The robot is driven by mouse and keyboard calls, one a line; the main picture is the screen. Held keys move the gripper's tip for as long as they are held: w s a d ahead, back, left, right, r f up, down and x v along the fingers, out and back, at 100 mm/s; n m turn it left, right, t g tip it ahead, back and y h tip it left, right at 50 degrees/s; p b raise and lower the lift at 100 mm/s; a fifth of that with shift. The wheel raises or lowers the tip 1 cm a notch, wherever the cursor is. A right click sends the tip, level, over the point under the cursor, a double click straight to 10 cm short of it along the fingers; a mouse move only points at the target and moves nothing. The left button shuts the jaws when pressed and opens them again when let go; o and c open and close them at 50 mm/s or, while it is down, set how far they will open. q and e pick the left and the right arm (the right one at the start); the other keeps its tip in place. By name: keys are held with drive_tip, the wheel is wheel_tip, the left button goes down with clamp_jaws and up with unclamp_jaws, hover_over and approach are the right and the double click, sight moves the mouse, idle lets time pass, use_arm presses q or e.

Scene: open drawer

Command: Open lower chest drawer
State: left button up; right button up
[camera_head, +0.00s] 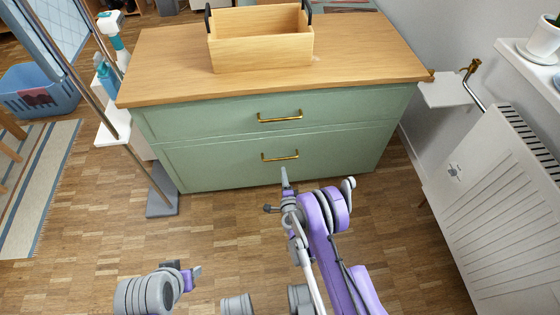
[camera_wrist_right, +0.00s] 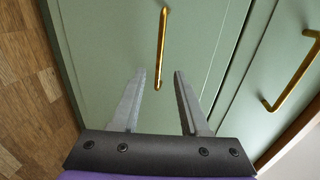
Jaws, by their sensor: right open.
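The green chest has two drawers, both closed. The lower drawer (camera_head: 220,162) has a brass bar handle (camera_head: 280,156); the handle also shows in the right wrist view (camera_wrist_right: 162,45). My right gripper (camera_head: 285,178) is in front of the lower drawer, just below its handle in the head view. In the wrist view its fingers (camera_wrist_right: 159,75) are apart and empty, pointing at the drawer front, with one end of the handle showing between the tips. I see no contact. My left gripper (camera_head: 196,271) is low over the floor, away from the chest; its jaws are unclear.
The upper drawer (camera_head: 200,118) has its own brass handle (camera_head: 279,117). A wooden box (camera_head: 262,53) stands on the chest top. A radiator (camera_head: 500,210) is at the right and a cart with bottles (camera_head: 106,76) at the left. The floor before the chest is clear.

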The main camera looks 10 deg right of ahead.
sight(280, 159)
drive_tip(key=b+x, duration=0.2)
drive_tip(key=x, duration=0.8)
drive_tip(key=shift+w, duration=0.3)
clamp_jaws()
idle(1.0)
